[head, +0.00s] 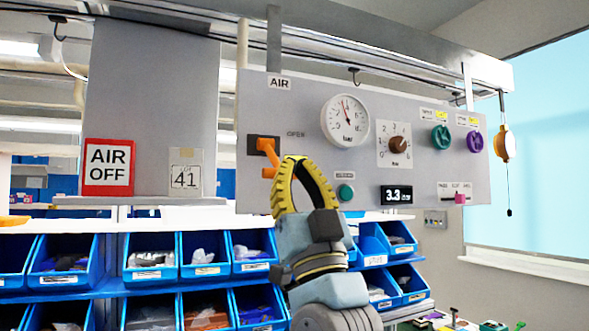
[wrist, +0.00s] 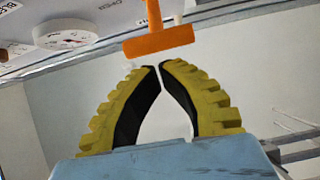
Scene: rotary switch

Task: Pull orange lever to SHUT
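The orange lever (head: 267,146) is on the left part of the grey panel (head: 225,110), on a dark plate under the AIR label. Its arm slants down, and an orange crosspiece shows at its lower end. The word OPEN (head: 296,134) is printed right of it; I cannot see SHUT. My gripper (head: 293,160), with yellow ribbed fingers, is just below and right of the lever. In the wrist view the lever's orange crosspiece (wrist: 158,41) is just beyond the fingertips (wrist: 160,65). The tips are nearly together with nothing between them, apart from the lever as far as I can tell.
The panel also carries a pressure gauge (head: 345,121), a brown knob (head: 399,145), green (head: 441,137) and purple (head: 475,141) knobs and a display (head: 396,195). Blue bins (head: 150,274) with parts stand below the panel.

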